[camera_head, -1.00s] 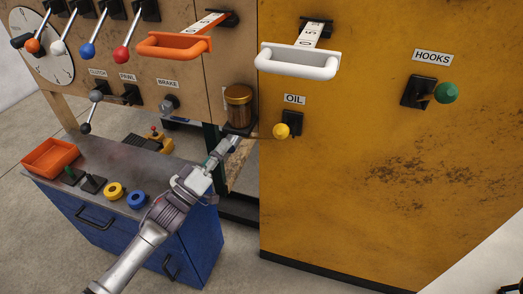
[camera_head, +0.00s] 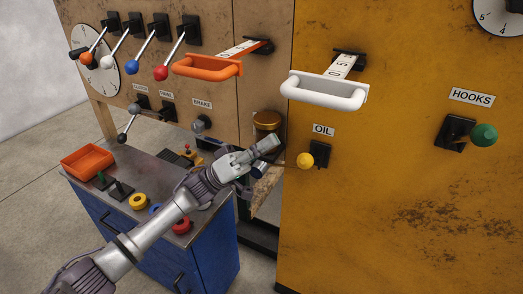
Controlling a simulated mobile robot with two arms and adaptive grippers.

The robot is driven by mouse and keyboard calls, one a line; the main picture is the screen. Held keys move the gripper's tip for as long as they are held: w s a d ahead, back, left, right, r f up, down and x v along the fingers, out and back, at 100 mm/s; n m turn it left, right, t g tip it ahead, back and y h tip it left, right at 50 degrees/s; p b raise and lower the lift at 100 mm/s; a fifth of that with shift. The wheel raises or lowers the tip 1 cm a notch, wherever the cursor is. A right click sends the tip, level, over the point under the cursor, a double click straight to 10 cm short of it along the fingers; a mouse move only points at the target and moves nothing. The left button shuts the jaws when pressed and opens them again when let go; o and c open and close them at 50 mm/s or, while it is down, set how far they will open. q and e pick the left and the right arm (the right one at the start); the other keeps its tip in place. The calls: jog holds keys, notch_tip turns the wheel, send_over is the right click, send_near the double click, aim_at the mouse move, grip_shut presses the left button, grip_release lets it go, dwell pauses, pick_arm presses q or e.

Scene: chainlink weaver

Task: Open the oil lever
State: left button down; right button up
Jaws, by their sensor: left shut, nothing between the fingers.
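The oil lever (camera_head: 305,160) has a yellow ball knob on a thin rod. Its black mount (camera_head: 320,154) sits on the yellow panel under the OIL label (camera_head: 323,130), and the knob points left and outward. My left gripper (camera_head: 272,143) is shut and empty. It is just left of the yellow knob, with a small gap between them in the picture; the depth between them is hard to tell. My right gripper is not in view.
A white handle (camera_head: 325,92) juts out above the oil lever. An orange handle (camera_head: 208,67) is up left. A green-knobbed HOOKS lever (camera_head: 484,135) is at right. A brown jar (camera_head: 266,121) stands behind my gripper. A blue cabinet (camera_head: 215,255) is below my arm.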

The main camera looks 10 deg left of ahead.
aim_at(311, 160)
pick_arm(q)
jog(key=s+x, duration=0.1)
jog(key=x, duration=0.5)
jog(key=f, duration=0.2)
jog(key=s+f, duration=0.1)
jog(key=shift+s+d+f, duration=0.1)
jog(key=shift+d+f, duration=0.25)
jog(key=shift+d, duration=0.05)
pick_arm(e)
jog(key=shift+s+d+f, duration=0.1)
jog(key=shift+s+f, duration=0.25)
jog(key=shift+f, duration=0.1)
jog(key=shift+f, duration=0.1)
